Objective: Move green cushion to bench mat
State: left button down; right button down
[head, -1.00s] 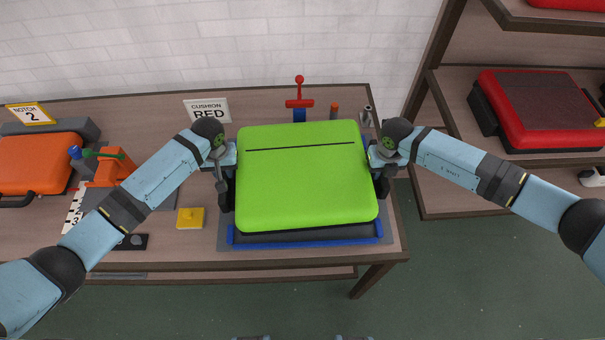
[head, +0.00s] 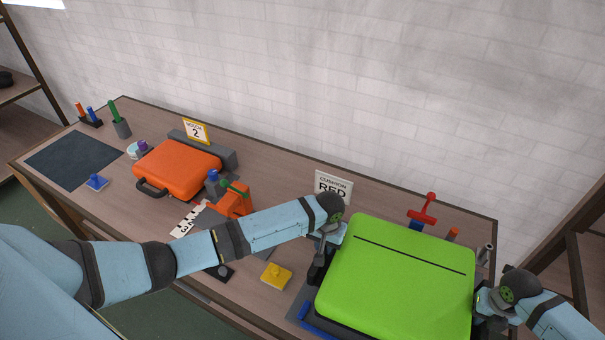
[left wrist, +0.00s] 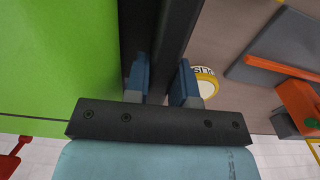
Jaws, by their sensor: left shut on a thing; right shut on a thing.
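The green cushion (head: 400,270) is a thick, bright green block with a dark slot in its top, at the lower right of the head view. My left gripper (head: 318,268) is shut at its left side. In the left wrist view my left gripper's blue fingers (left wrist: 162,85) close on a dark bar beside the green face (left wrist: 58,60). My right gripper (head: 486,315) is shut at the cushion's right side, its fingertips partly hidden. The bench mat (head: 72,160) is a bare dark sheet at the bench's far left end.
An orange case (head: 178,166) lies between mat and cushion, near a "notch 2" sign (head: 196,130).

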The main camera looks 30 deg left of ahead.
aim_at(77, 155)
jog(key=k+j+z, duration=0.1)
jog(key=j, duration=0.3)
jog(key=k+j+z, duration=0.1)
jog(key=k+j, duration=0.15)
jog(key=j, duration=0.15)
jog(key=k+j+z, duration=0.15)
jog(key=j, duration=0.25)
jog(key=k+j+z, duration=0.1)
jog(key=k+j, duration=0.35)
jog(key=j, duration=0.25)
jog(key=k+j, duration=0.1)
jog(key=j, duration=0.3)
jog(key=k+j, duration=0.15)
jog(key=j, duration=0.25)
jog(key=z, duration=0.05)
